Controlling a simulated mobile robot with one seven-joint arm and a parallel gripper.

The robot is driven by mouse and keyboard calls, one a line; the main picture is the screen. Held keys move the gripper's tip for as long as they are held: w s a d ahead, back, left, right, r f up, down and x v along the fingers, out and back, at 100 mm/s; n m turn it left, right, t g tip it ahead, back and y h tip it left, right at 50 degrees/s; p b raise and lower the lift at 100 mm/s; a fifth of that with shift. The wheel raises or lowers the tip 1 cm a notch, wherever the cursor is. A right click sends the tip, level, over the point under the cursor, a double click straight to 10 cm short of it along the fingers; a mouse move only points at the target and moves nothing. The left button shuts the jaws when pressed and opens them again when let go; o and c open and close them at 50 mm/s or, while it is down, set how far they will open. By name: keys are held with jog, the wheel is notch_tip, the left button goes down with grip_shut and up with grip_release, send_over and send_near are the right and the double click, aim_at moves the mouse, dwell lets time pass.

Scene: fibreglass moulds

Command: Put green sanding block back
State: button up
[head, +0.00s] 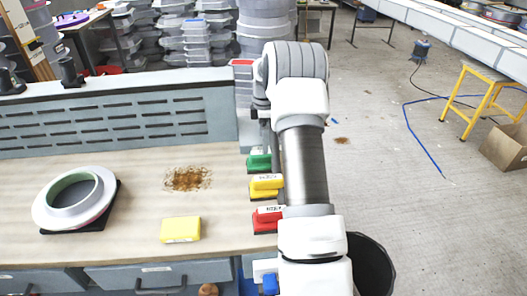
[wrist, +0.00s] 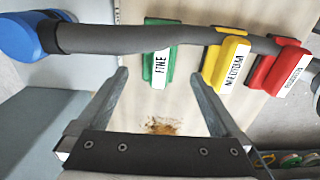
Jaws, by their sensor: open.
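The green sanding block (head: 259,162), with a white label, sits near the bench's right edge in the head view. In the wrist view the green block (wrist: 158,52) reads FINE, and a dark grey tube crosses over part of it. My gripper (wrist: 161,76) is open, with nothing between its fingers. My arm hides the gripper in the head view.
A yellow block (head: 265,186) and a red block (head: 267,219) sit beside the green one. A loose yellow block (head: 181,230), a tape-like ring (head: 47,212) and a brown stain (head: 188,179) are on the bench (head: 135,205). Floor to the right is mostly open.

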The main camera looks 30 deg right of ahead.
notch_tip(320, 180, up, 3)
jog(key=shift+f, duration=0.1)
jog(key=s+a+r+m+t+h, duration=0.1)
jog(key=s+a+r+m, duration=0.3)
jog(key=a+r, duration=0.45)
jog(key=s+a+r+m+t, duration=0.1)
jog(key=s+a+r, duration=0.55)
jog(key=r, duration=0.25)
jog(key=s+a+m+t, duration=0.2)
jog(key=s+a+m, duration=0.2)
jog(key=s, duration=0.6)
jog(key=s+a+m+t, duration=0.1)
jog(key=s+a+m, duration=0.2)
jog(key=s+a, duration=0.5)
jog(key=shift+s+r+m+t+y, duration=0.35)
jog(key=shift+s+m+t+y, duration=0.05)
jog(key=shift+s, duration=1.05)
